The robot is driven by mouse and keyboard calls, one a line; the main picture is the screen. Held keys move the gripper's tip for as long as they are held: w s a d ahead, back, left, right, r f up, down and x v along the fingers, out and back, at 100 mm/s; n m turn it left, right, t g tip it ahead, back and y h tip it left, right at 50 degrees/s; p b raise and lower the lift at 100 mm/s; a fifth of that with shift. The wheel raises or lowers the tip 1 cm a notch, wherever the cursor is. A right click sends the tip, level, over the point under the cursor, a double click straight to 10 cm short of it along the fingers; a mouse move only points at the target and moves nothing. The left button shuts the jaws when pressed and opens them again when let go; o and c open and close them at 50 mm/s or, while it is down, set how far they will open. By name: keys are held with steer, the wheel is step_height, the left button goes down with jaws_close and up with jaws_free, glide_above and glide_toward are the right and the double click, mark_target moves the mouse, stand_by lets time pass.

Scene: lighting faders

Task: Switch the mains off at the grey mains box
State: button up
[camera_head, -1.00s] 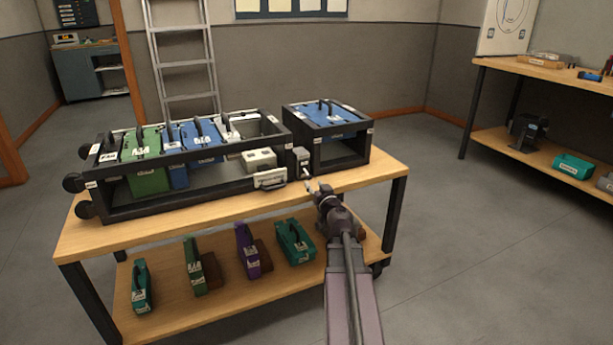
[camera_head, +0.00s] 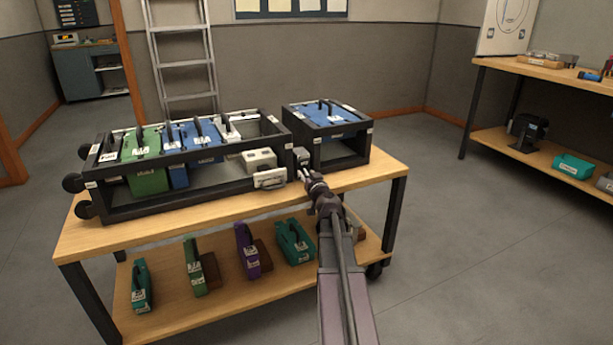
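A small grey box (camera_head: 302,155), which looks like the mains box, stands on the table between the two black racks. Its top and upper front show, but its lower front is hidden behind my gripper. My gripper (camera_head: 304,175) is right in front of this box, at its lower front, with the arm reaching in from below. The fingers are too small to tell whether they are open or shut, or whether they touch the box. The switch cannot be made out now.
The long black rack (camera_head: 190,207) on the left holds green, blue and pale modules. A smaller black rack (camera_head: 343,163) with a blue module stands to the right. The wooden table (camera_head: 370,177) is bare at its right front.

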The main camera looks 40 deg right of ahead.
jaws_close()
steer(key=shift+a+f+b, duration=0.1)
steer(key=shift+f+b, duration=0.05)
steer(key=shift+b, duration=0.3)
steer(key=shift+a+t+b, duration=0.1)
steer(key=shift+t+b, duration=0.2)
steer(key=shift+o, duration=0.7)
jaws_free()
steer(key=shift+d+r+p, duration=0.2)
steer(key=shift+r+p, duration=0.05)
steer(key=shift+p, duration=0.65)
